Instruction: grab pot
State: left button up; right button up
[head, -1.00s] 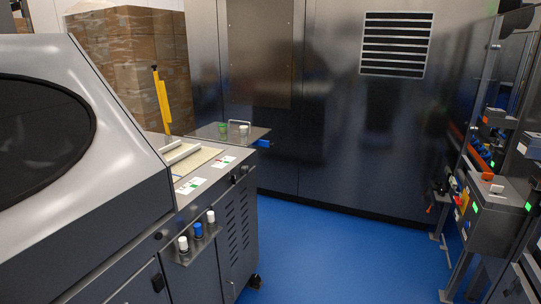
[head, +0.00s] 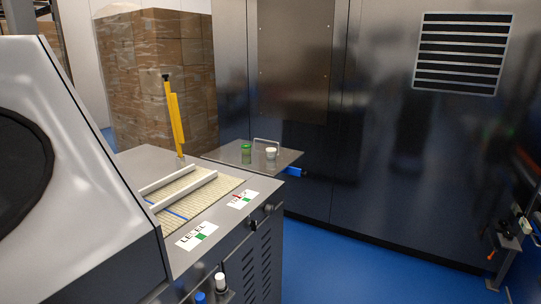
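A metal side shelf (head: 222,152) sticks out beyond the far end of the machine. On it stand a small green container (head: 247,153) and a small white container (head: 271,153), side by side. I cannot tell which of these, if either, is the pot. A thin metal loop handle (head: 266,141) shows behind the white one. Neither of my grippers is in view.
The machine (head: 70,190) fills the left, with a belt (head: 205,196) and white rails on top. A yellow upright handle (head: 177,120) stands at its far side. Wrapped boxes (head: 160,75) and a metal cabinet (head: 375,130) stand behind. Blue floor (head: 350,265) is clear at the lower right.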

aim_at(270, 152)
jog(key=z, duration=0.2)
jog(key=i, duration=0.35)
jog(key=z, duration=1.15)
jog(key=i, duration=2.1)
jog(key=u, duration=0.95)
jog(key=i, duration=0.7)
jog(key=u, duration=0.55)
